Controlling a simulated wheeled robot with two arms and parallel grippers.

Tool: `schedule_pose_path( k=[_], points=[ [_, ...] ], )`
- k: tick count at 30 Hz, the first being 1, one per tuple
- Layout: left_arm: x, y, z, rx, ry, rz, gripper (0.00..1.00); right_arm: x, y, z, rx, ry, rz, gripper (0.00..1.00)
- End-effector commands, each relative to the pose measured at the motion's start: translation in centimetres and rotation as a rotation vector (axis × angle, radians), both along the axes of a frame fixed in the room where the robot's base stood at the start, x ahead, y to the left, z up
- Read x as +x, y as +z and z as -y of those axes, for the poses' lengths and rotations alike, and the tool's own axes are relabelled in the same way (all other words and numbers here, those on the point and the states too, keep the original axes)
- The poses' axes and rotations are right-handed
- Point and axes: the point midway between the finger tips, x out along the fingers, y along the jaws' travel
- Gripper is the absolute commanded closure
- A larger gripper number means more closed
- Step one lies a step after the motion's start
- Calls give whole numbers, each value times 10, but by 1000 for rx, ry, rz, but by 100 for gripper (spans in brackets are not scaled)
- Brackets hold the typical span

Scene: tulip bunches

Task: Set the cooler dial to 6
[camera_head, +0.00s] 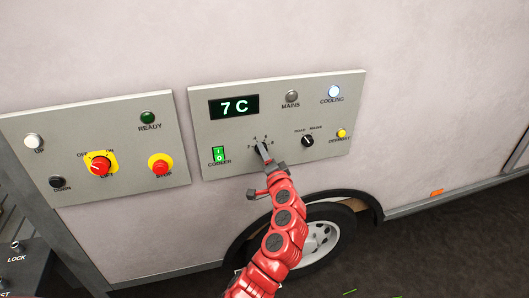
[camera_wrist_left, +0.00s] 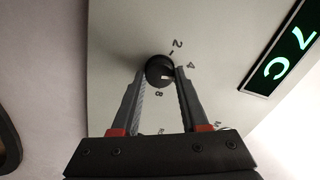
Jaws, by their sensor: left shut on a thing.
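The cooler dial (camera_wrist_left: 157,66) is a round black knob with a white mark, seen in the left wrist view between my fingertips. The mark points to the lower right of that view, between the printed 4 and 8; the 6 is hidden, seemingly by a finger. My left gripper (camera_wrist_left: 160,77) is shut on the dial, one finger on each side. In the head view my left gripper (camera_head: 263,149) reaches up to the dial and mostly covers it. The green display (camera_head: 234,107) reads 7 C. My right gripper is not in view.
The same grey panel holds a green COOLER switch (camera_head: 218,154), a ROAD/MAINS knob (camera_head: 308,141), a yellow DEFROST button (camera_head: 341,134), a grey MAINS lamp (camera_head: 292,97) and a lit COOLING lamp (camera_head: 334,91). A lift panel (camera_head: 130,185) is at left. A wheel (camera_head: 320,238) is below.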

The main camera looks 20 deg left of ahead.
Motion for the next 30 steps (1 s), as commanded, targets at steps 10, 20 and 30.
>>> schedule_pose_path(
  k=[10,20,30],
  points=[
    [0,2,1,263,-2,-178,100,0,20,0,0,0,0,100],
    [0,-1,1,442,-2,-301,100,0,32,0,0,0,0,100],
    [0,-2,1,518,-3,-352,100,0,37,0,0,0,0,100]
  ],
)
